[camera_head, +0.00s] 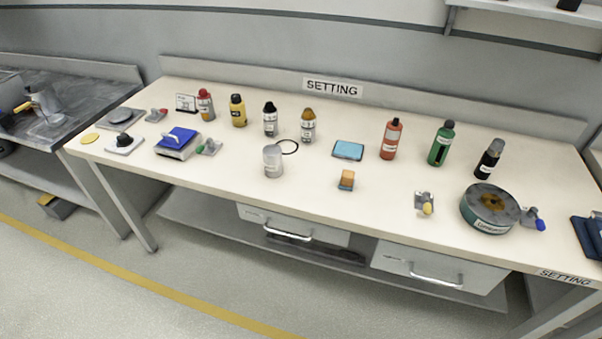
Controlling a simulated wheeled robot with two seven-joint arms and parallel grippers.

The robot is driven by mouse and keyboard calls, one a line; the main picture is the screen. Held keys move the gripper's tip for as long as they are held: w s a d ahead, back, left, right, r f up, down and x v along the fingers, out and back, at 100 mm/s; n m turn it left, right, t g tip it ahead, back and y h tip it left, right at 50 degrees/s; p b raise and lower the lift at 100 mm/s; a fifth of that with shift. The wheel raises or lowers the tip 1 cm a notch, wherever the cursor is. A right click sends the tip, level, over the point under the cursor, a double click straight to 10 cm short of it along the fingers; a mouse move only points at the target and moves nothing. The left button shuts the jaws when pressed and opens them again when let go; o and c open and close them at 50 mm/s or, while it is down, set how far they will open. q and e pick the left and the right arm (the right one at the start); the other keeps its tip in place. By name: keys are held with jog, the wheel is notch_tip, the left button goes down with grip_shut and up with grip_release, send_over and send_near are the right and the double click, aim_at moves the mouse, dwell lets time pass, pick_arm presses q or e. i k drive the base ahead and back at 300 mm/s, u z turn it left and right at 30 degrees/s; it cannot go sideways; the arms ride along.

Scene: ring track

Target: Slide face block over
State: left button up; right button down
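I cannot tell for certain which thing is the face block. A small block (346,180) with an orange-tan top and a dark lower part stands near the front middle of the workbench (390,210). A blue-topped block (178,139) with a handle sits on a pale base at the left of the bench. A flat light-blue pad (348,150) lies behind the small block. Neither of my grippers is in view, and nothing in view is being held.
A clear cup (273,161) and a black ring (289,147) lie left of the small block. Several bottles (308,125) line the back. A round green-sided drum (489,209) and small clamps (425,203) stand at right. Drawers (440,268) are below.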

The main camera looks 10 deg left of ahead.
aim_at(272, 153)
jog(key=z, duration=0.5)
jog(key=i, duration=0.65)
jog(key=u, duration=1.4)
